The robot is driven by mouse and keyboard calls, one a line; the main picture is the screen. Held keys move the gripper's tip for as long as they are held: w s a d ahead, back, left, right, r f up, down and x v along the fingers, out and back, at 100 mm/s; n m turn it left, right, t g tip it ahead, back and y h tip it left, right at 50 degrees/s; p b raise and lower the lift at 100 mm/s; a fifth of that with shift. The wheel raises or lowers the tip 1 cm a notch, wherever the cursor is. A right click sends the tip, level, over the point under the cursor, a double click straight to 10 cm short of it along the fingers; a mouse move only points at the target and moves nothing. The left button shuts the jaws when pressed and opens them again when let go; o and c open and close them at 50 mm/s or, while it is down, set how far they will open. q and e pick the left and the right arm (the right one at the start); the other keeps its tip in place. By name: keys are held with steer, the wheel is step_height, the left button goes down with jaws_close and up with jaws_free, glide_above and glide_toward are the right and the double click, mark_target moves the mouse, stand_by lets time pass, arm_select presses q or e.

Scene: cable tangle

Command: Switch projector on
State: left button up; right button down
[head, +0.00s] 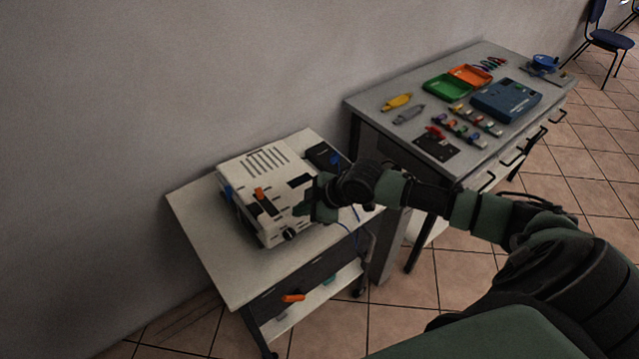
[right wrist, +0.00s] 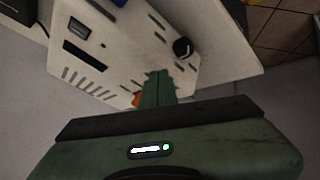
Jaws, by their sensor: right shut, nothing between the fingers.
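The white projector (head: 262,180) sits on a small cart, with vent slots on its top, an orange part (head: 259,193) and a dark round knob or lens (head: 290,234) at its front edge. My right gripper (head: 308,208) is at the projector's right front side, close to its top. In the right wrist view the shut fingers (right wrist: 158,84) point at the projector's white face (right wrist: 125,62), near an orange part (right wrist: 137,100) partly hidden behind them. The dark knob (right wrist: 183,48) is just beyond the fingertips. Whether the fingers touch the projector I cannot tell. My left gripper is not in view.
The cart top (head: 212,243) has bare room left of the projector. A dark box (head: 322,155) lies behind it. An orange item (head: 292,298) is on the cart's lower part. A grey workbench (head: 372,103) with trays, tools and a blue device (head: 506,99) stands at right.

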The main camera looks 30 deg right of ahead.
steer(key=w+d+r+t, duration=0.1)
steer(key=w+d+r, duration=0.4)
steer(key=d+r, duration=0.4)
steer(key=shift+w+d+t+h, duration=0.35)
steer(key=shift+d+t+h, duration=0.05)
steer(key=shift+d, duration=0.7)
steer(key=f+b, duration=0.4)
steer(key=f, duration=0.1)
steer(key=f+b, duration=0.2)
steer(key=shift+a+f, duration=0.2)
steer(key=shift+a, duration=0.1)
steer(key=shift+f+b, duration=0.4)
steer(key=shift+f, duration=0.25)
steer(key=shift+s+f, duration=0.1)
steer(key=shift+a+f, duration=0.1)
steer(key=shift+f, duration=0.2)
